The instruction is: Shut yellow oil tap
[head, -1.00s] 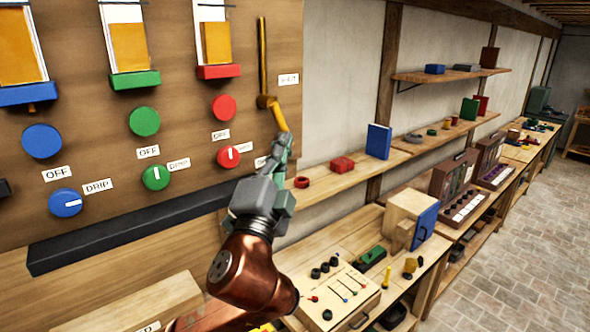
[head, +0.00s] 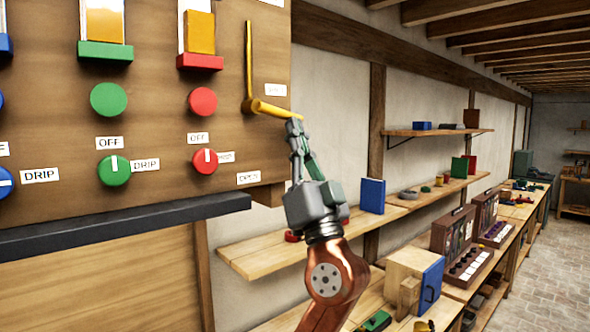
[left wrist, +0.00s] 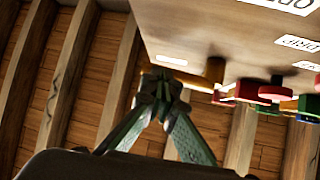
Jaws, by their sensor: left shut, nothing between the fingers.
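The yellow oil tap (head: 272,109) is on the right side of the wooden panel, below a thin upright yellow pipe. Its lever points right and slightly down from the pivot, between the upper label (head: 275,90) and the lower OPEN label (head: 248,178). My left gripper (head: 295,123) is shut and empty, its fingertips at the lever's free end, seemingly against its underside. In the left wrist view the shut fingertips (left wrist: 160,82) are beside the lever (left wrist: 197,88); exact contact is hard to tell. My right gripper is not in view.
Red (head: 203,102) and green (head: 108,100) knobs sit left of the tap, with smaller dials below. A dark ledge (head: 120,226) runs under the panel. A wall shelf with a blue block (head: 372,195) lies to the right. Space right of the panel edge is open.

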